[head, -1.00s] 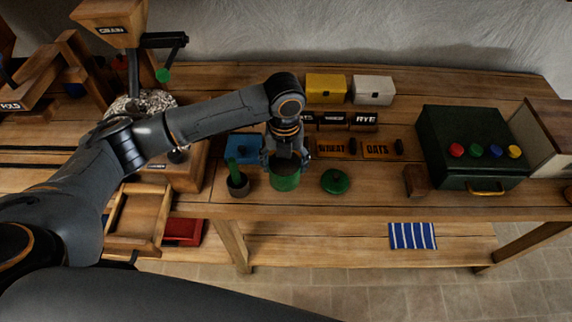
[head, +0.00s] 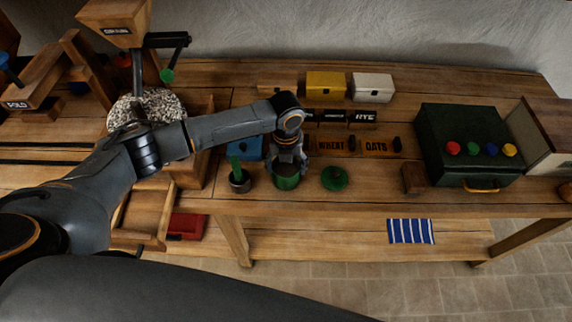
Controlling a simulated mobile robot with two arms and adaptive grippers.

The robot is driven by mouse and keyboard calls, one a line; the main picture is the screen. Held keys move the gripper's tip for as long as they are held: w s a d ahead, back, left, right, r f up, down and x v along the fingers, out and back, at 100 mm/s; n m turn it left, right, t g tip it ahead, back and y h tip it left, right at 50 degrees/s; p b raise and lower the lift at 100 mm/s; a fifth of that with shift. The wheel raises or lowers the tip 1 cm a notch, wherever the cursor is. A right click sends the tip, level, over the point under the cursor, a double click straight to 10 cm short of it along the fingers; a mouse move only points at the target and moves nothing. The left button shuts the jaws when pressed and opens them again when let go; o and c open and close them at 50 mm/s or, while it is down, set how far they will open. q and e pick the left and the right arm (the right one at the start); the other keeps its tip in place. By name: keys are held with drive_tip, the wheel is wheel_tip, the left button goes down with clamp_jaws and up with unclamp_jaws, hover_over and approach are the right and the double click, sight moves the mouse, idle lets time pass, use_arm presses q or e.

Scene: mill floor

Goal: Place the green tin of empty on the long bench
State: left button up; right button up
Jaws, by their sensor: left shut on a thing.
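The green tin (head: 287,182) stands upright at the front of the long bench (head: 400,205), in the middle of the head view. My left gripper (head: 287,168) reaches down over the tin from above and is shut on it; the fingers hide its top. I cannot tell whether the tin's base touches the bench top. A round green lid with a knob (head: 334,179) lies on the bench just right of the tin. My right gripper does not show.
A small dark pot with a green handle (head: 239,182) stands close left of the tin. WHEAT and OATS blocks (head: 376,146), yellow (head: 325,85) and white (head: 372,88) boxes stand behind. A dark green box with coloured knobs (head: 470,145) is at right.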

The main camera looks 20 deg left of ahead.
use_arm(q)
drive_tip(key=o, duration=1.4)
drive_tip(key=shift+c, duration=0.2)
drive_tip(key=shift+r, duration=0.1)
wheel_tip(320, 180, up, 12)
drive_tip(key=b, duration=0.3)
